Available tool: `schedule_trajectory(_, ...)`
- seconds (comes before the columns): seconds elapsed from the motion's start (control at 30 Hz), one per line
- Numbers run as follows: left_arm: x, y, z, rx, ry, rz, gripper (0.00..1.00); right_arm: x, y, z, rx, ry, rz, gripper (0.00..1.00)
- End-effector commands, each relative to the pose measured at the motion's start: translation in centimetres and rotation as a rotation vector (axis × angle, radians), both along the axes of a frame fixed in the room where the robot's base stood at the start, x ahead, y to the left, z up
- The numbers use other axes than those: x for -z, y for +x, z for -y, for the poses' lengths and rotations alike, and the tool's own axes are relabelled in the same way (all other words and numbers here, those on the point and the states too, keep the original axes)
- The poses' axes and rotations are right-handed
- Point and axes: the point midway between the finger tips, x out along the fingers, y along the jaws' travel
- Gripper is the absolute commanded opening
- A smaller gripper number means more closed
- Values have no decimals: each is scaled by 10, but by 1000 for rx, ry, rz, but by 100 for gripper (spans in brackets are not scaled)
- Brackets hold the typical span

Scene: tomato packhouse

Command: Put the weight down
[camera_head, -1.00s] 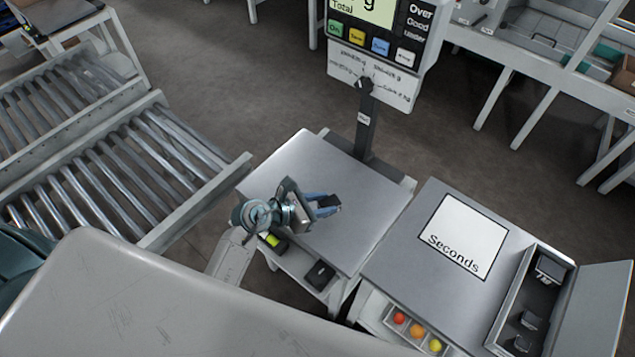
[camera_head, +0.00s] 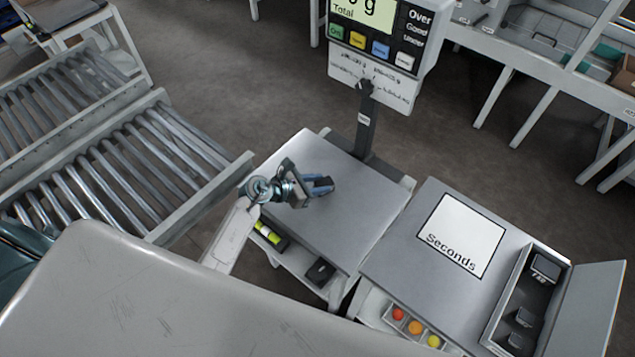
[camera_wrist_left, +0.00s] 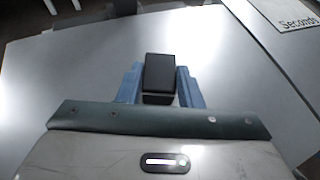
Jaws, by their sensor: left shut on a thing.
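My left gripper (camera_head: 318,185) is over the grey metal plate of the scale (camera_head: 350,215). It is shut on a black block-shaped weight (camera_wrist_left: 159,76), which sits between the two blue fingers in the left wrist view. In the head view the weight is mostly hidden by the gripper, with only a dark end (camera_head: 330,183) showing. I cannot tell whether the weight touches the plate. The scale display (camera_head: 365,12) stands on a post behind the plate and is cut off at the top. My right gripper is not in view.
Right of the scale is a grey table with a white "Seconds" card (camera_head: 462,236) and an open case (camera_head: 502,318) holding dark weights. Coloured balls (camera_head: 415,327) lie in a tray below. A roller conveyor (camera_head: 120,185) is at left. The plate around the gripper is clear.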

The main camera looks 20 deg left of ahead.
Motion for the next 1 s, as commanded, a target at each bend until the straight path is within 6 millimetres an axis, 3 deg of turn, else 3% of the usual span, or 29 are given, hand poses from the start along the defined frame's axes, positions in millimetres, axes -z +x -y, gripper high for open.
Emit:
schedule_trajectory(0.2, 3, 1, 0, 0, -1, 1, 0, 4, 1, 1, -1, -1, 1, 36)
schedule_trajectory(0.23, 3, 0, 0, 0, 0, 0, 38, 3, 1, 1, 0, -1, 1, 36)
schedule_trajectory(0.3, 2, 0, 0, 1, 0, 0, 52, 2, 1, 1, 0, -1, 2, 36)
schedule_trajectory(0.33, 2, 0, 0, 1, 0, 0, 54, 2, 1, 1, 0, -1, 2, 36)
schedule_trajectory(0.7, -2, -2, -1, 0, 1, -1, 54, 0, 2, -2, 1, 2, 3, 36)
schedule_trajectory(1.0, -23, -42, -38, 2, 6, 0, 54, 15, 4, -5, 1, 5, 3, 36)
